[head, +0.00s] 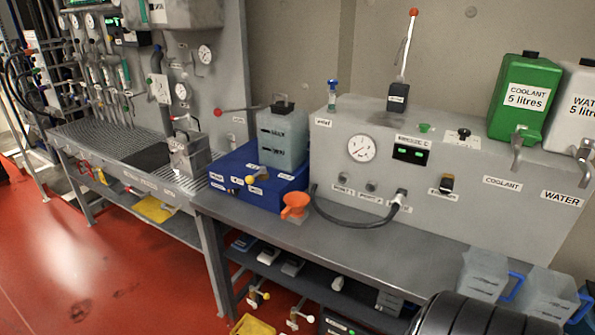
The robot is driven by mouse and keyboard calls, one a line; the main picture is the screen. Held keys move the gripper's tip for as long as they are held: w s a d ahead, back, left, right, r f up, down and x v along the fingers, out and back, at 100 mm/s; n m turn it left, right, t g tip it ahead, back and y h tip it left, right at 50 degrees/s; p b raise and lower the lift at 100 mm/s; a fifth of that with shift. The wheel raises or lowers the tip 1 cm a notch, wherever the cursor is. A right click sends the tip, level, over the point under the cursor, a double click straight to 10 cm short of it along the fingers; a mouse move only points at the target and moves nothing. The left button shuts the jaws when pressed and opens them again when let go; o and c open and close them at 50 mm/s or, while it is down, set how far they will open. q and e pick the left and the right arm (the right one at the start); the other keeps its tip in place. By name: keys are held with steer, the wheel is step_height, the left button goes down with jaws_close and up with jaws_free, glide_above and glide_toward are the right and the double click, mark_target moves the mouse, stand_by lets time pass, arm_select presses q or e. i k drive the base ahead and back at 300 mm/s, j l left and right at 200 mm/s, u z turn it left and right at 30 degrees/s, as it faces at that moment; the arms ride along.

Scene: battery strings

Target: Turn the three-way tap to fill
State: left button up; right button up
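No part is clearly readable as the three-way tap, and the small labels cannot be read. A yellow knob (250,180) shows on the front of a blue box (285,190) on the bench. A translucent tank (284,140) with a dark cap stands on that box. Neither of my grippers is in view.
An orange funnel (295,205) sits before the box. A black hose (350,219) runs to the grey gauge panel (335,165). Coolant (525,97) and water (575,105) containers stand on top. Clear jugs (483,272) fill the right bench end. The bench middle (380,245) is clear.

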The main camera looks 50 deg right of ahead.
mark_target(249, 180)
steer(key=z, duration=1.2)
